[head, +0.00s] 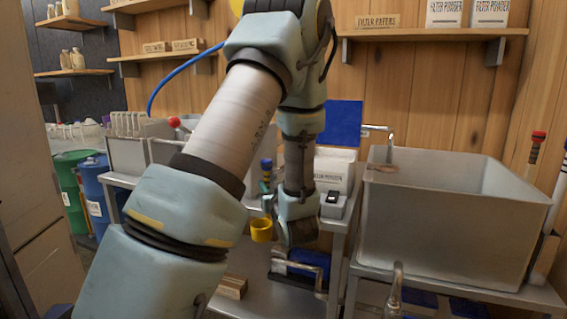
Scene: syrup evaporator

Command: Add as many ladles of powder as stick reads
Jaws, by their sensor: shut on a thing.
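My gripper (300,234) points down in front of the filter powder bin, mostly hidden behind my own wrist. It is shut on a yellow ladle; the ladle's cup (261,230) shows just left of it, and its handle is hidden. I cannot see into the cup. The white filter powder bin (335,171) stands behind my wrist with its blue lid (339,123) raised. A stick with a red and black top (535,148) stands at the right of the grey metal tank (455,225). A blue-topped stick (266,170) stands left of my wrist. No reading is legible.
A small grey device with a dark display (333,204) sits by the bin. A blue item with a metal handle (300,265) and a wooden block (233,286) lie on the lower shelf. Wall shelves hold filter powder boxes (443,13). Green (72,200) and blue (95,195) drums stand left.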

